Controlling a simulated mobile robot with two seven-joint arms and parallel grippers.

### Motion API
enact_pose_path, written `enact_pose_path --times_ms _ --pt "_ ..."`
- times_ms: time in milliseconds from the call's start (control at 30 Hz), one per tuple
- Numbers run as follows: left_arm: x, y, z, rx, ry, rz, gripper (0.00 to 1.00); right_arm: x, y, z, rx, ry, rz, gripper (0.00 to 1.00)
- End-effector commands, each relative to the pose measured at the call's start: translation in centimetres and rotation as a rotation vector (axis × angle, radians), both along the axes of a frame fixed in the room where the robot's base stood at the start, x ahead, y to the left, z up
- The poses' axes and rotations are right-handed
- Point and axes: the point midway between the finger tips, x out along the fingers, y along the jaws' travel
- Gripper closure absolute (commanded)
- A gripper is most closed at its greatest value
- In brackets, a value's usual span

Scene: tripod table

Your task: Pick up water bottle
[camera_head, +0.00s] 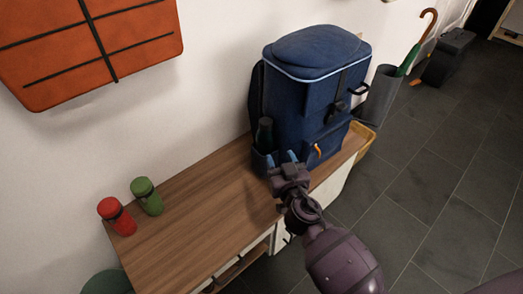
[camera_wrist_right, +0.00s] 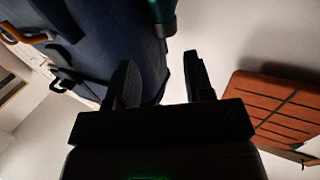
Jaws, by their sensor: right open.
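A dark teal bottle (camera_head: 264,135) stands upright in the side pocket of a blue backpack (camera_head: 312,95) on the wooden bench. Its lower part is hidden in the pocket. The bottle also shows in the right wrist view (camera_wrist_right: 163,14), at the top edge and beyond the fingers. My right gripper (camera_head: 282,158) is open and empty, close to the pocket and just below and right of the bottle's top in the head view. Its two fingers are spread apart in the right wrist view (camera_wrist_right: 163,80). My left gripper is not in view.
The bench (camera_head: 205,207) has clear wood left of the backpack. A red container (camera_head: 117,217) and a green container (camera_head: 147,196) stand at its left end. An orange panel (camera_head: 90,45) hangs on the wall. An umbrella stand (camera_head: 380,95) is beyond the backpack.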

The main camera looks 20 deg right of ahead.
Motion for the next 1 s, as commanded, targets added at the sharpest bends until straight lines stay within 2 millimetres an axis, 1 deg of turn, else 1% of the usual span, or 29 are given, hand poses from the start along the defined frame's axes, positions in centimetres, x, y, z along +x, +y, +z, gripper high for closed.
enact_pose_path --times_ms 33,167,300,400,500,667,733,900,1000 --pt "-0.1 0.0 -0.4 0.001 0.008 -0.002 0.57 0.4 0.2 -0.5 0.003 -0.003 0.002 0.52" --pt "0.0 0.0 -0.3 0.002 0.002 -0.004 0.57 1.7 0.4 0.0 0.006 -0.021 0.004 0.52" --pt "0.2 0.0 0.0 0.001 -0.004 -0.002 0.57 3.8 0.1 0.4 0.005 -0.025 0.003 0.52" --pt "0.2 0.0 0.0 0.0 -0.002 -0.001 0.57 5.1 -0.1 0.3 0.005 -0.024 0.004 0.52" --pt "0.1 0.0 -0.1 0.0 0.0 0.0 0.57 6.0 -0.2 0.2 0.005 -0.022 0.004 0.52" --pt "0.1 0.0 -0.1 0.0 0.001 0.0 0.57 6.8 -0.3 0.2 0.005 -0.022 0.003 0.52" --pt "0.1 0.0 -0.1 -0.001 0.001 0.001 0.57 7.4 -0.4 0.3 0.005 -0.022 0.003 0.52" --pt "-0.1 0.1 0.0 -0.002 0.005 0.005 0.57 9.8 -0.9 0.5 0.002 -0.022 0.003 0.52" --pt "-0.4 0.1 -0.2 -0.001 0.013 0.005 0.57 10.8 -0.9 0.2 0.004 -0.021 0.003 0.52"
